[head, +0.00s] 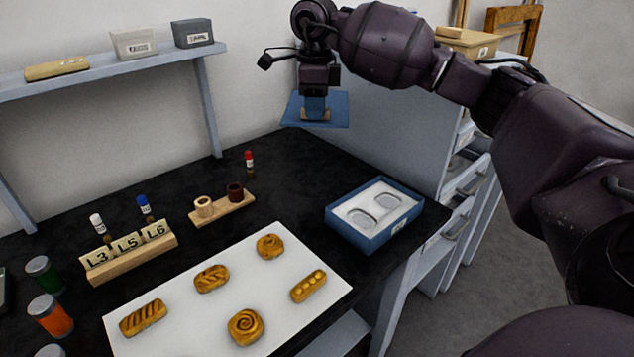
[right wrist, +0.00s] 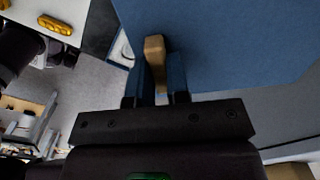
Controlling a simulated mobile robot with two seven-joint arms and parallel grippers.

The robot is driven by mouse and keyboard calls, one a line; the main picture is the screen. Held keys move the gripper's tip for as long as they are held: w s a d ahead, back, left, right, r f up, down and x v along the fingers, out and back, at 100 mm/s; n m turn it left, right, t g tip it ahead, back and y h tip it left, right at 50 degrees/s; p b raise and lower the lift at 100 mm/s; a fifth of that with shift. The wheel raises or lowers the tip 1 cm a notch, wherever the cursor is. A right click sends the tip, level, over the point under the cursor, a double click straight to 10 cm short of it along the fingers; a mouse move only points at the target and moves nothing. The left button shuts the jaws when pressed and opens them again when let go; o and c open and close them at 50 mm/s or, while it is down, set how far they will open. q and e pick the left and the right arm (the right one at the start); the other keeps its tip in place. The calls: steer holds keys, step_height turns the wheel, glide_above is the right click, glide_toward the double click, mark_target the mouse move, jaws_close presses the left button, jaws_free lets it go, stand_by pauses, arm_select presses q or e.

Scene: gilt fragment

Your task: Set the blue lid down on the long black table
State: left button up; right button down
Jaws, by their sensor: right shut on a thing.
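My right gripper (head: 316,108) is shut on the handle of the blue lid (head: 336,108). It holds the lid in the air above the back right part of the long black table (head: 297,172). In the right wrist view the lid (right wrist: 225,45) fills the upper right, and a tan handle (right wrist: 154,50) sits between the fingers of the gripper (right wrist: 156,78). A blue open box (head: 370,238) with a white insert and two oval hollows stands on the table's right end. My left gripper is not in view.
A white board (head: 220,312) with several pastries covers the table's front. A wooden block with letter tiles (head: 130,252), a small wooden stand (head: 222,208) and a red-capped vial (head: 250,165) stand behind it. A grey shelf (head: 110,72) runs along the wall. Bare black surface shows between vial and box.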

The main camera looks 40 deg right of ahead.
steer(key=b, duration=0.1)
glide_above(315, 198)
step_height(315, 198, down, 13)
steer(key=shift+f, duration=0.5)
steer(key=shift+f+b, duration=0.6)
steer(key=shift+f, duration=2.1)
steer(key=shift+f, duration=0.2)
steer(key=c, duration=1.2)
jaws_free()
steer(key=shift+o, duration=0.5)
